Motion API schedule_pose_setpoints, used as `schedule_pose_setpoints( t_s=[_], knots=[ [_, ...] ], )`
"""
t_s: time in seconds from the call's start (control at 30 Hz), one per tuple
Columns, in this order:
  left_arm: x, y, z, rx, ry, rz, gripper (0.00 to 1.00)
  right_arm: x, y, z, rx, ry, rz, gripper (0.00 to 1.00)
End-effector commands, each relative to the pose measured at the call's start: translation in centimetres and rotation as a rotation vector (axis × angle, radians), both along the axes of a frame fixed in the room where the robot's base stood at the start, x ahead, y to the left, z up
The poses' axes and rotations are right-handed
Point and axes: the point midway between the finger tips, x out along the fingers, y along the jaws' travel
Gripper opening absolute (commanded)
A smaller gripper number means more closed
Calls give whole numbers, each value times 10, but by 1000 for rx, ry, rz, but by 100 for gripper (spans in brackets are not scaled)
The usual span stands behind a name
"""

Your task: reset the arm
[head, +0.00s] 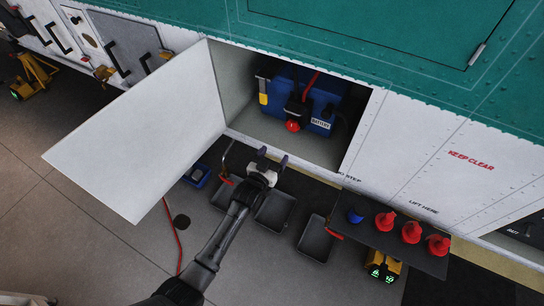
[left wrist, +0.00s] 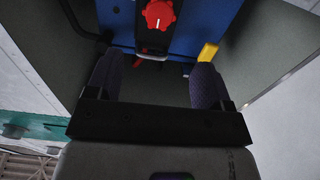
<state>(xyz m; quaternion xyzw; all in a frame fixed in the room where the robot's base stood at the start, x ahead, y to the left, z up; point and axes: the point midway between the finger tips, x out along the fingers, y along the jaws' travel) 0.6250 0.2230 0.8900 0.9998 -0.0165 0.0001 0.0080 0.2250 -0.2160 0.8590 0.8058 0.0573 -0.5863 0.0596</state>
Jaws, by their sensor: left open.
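My left gripper (head: 271,158) is open and empty, in front of the lower edge of an open bay in the helicopter's side. In the left wrist view its two dark fingers (left wrist: 155,88) stand wide apart with nothing between them. Inside the bay sits a blue battery (head: 320,124) with a red knob (head: 292,126) on a black connector and a yellow-tagged part (head: 263,92) at its left. The red knob (left wrist: 159,14) and a yellow piece (left wrist: 208,52) show beyond the fingers in the left wrist view. My right gripper is not in view.
The bay's white door (head: 140,130) stands open at the left. Dark trays (head: 316,240) lie on the floor below. A dark shelf (head: 390,239) at the right bears several red items and a blue one. A red hose (head: 172,232) lies at the left, where the floor is mostly clear.

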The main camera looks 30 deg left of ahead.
Motion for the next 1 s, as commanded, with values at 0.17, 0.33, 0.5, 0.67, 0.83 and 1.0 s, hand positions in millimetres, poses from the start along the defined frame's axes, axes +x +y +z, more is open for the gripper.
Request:
schedule_pose_setpoints(
  t_s=[0.17, 0.33, 0.5, 0.67, 0.83, 1.0],
  knots=[
    [-8, 0, 0, 0, 0, 0, 74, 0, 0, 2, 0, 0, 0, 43],
    [-9, 0, 0, 0, 0, 0, 74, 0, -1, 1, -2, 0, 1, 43],
    [-8, 0, 0, 0, 0, 0, 74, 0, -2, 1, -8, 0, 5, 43],
    [-8, 0, 0, 0, 0, 0, 74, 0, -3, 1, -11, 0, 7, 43],
    [-8, 0, -6, 2, 35, -1, 74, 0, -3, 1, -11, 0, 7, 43],
    [-13, 0, -40, 11, 255, -3, 74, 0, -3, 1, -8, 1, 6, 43]
  ],
)
